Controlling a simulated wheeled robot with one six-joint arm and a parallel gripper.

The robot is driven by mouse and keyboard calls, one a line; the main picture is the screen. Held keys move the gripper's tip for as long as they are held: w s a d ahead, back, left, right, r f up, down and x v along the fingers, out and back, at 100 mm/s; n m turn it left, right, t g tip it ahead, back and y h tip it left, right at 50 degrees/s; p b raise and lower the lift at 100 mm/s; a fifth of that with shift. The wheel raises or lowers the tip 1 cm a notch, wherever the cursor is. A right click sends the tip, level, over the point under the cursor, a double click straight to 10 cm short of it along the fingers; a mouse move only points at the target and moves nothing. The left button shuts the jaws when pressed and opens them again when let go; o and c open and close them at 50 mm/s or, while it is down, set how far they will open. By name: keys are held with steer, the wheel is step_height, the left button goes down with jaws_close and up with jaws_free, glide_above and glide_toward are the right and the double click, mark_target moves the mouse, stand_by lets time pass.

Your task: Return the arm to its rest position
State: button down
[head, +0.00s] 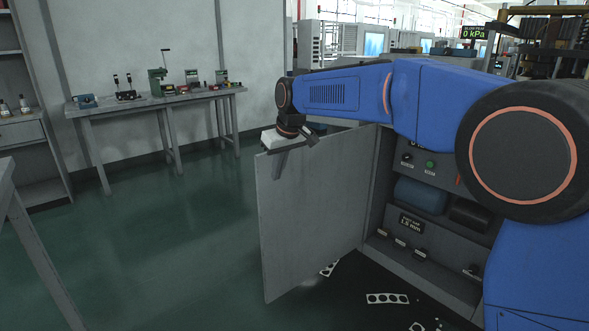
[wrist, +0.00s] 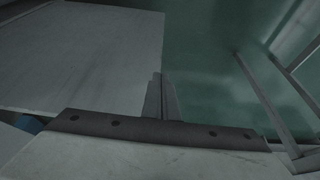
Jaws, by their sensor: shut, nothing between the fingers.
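My blue arm reaches from the right side of the head view across to the left, above the open cabinet. My gripper (head: 279,170) hangs at its far end, pointing down by the top edge of the open grey cabinet door (head: 312,220). In the wrist view my gripper (wrist: 161,80) has its two fingers together with nothing between them. The door panel also fills the upper left of the wrist view (wrist: 90,50). I cannot tell whether the gripper touches the door.
The open cabinet (head: 420,215) holds dark blue and black parts, a green button and a 1.8 mm label. Punched metal strips (head: 387,298) lie on the floor below. A workbench (head: 150,100) with tools stands at the back wall. Green floor at left is clear.

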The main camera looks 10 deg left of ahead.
steer(key=s+d+r+m, duration=0.15)
steer(key=s+d, duration=0.25)
steer(key=d, duration=0.7)
steer(key=s+d+m+t+h, duration=0.15)
steer(key=s+d, duration=0.35)
steer(key=d, duration=0.6)
steer(key=s+d+r+m, duration=0.15)
steer(key=s+d, duration=0.25)
steer(key=d, duration=0.6)
steer(key=s+d+f+m, duration=0.1)
steer(key=s+d+f, duration=0.3)
steer(key=s+d, duration=0.2)
steer(key=s+d+f+m+h, duration=0.1)
steer(key=s+d+f, duration=0.4)
steer(key=s, duration=0.5)
steer(key=s+d+f+m+h, duration=0.1)
steer(key=s+d+f+m, duration=0.2)
steer(key=s+d+f, duration=0.2)
steer(key=s+d, duration=0.2)
steer(key=s, duration=0.2)
steer(key=shift+d, duration=0.2)
